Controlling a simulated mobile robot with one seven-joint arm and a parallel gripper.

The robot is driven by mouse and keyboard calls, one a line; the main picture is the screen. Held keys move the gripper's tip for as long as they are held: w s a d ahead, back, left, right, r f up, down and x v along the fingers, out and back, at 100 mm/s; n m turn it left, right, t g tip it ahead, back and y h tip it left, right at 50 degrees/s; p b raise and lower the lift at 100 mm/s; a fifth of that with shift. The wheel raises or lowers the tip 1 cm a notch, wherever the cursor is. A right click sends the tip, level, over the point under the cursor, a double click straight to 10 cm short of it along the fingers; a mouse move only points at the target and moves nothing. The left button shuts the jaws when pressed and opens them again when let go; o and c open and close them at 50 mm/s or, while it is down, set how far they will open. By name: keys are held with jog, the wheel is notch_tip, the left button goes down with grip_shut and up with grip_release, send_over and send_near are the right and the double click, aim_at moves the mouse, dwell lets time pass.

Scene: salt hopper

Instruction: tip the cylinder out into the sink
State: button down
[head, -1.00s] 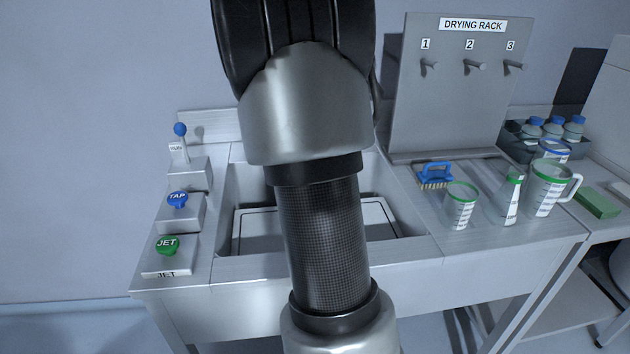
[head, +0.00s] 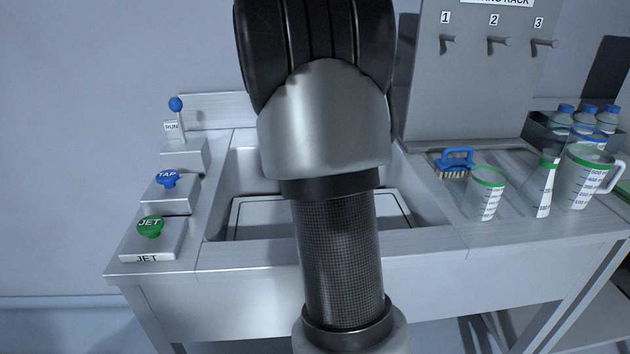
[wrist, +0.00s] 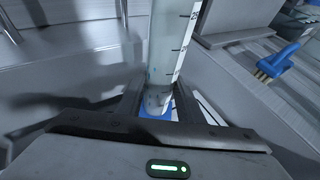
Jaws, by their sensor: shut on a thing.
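In the wrist view a tall clear cylinder (wrist: 168,50) with dark graduation marks and a white label strip stands up out of my gripper (wrist: 152,105). The jaws are shut around its lower part, just above a blue base (wrist: 155,110). Its top runs out of the picture, and I cannot tell what it holds. In the head view my arm hides the cylinder and my gripper. The sink (head: 245,185) is a grey basin behind my arm, its middle hidden.
Left of the sink are a RUN lever (head: 176,105), a blue TAP knob (head: 167,178) and a green JET knob (head: 151,226). Right are a blue brush (head: 455,160), a green-rimmed beaker (head: 486,193), a flask (head: 542,188) and a jug (head: 583,178). A drying rack (head: 470,90) stands behind.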

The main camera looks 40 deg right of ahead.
jog(key=shift+r+g, duration=0.1)
jog(key=shift+g, duration=0.2)
jog(key=shift+r+n+g, duration=0.45)
jog(key=shift+n+g, duration=0.05)
jog(key=shift+n, duration=0.5)
jog(key=n+g+p, duration=0.1)
jog(key=p, duration=0.2)
jog(key=n+h+p, duration=0.1)
jog(key=n+p, duration=0.1)
jog(key=p, duration=0.1)
jog(key=shift+w+g, duration=0.15)
jog(key=shift+g, duration=0.25)
jog(key=shift+s+d+f+n+g+h+p, duration=0.1)
jog(key=shift+s+n+g+h+p, duration=0.25)
jog(key=shift+n+p, duration=0.2)
jog(key=shift+s+d+f+n+g+h+p, duration=0.1)
jog(key=shift+s+n+g+h+p, duration=0.25)
jog(key=shift+n+p, duration=0.2)
jog(key=shift+f+n, duration=0.3)
jog(key=shift+s+d+f+n+g+h+b, duration=0.1)
jog(key=shift+s+f+n+g+h+b, duration=0.15)
jog(key=shift+f+n+b, duration=0.35)
jog(key=shift+s+f+n+g+h+b, duration=0.15)
jog(key=shift+f+n+h+b, duration=0.2)
jog(key=shift+f+n+b, duration=0.2)
jog(key=shift+w+a+f+n+h+p, duration=0.2)
jog(key=shift+w+f+n+h+p, duration=0.1)
jog(key=shift+w+f+n+p, duration=0.4)
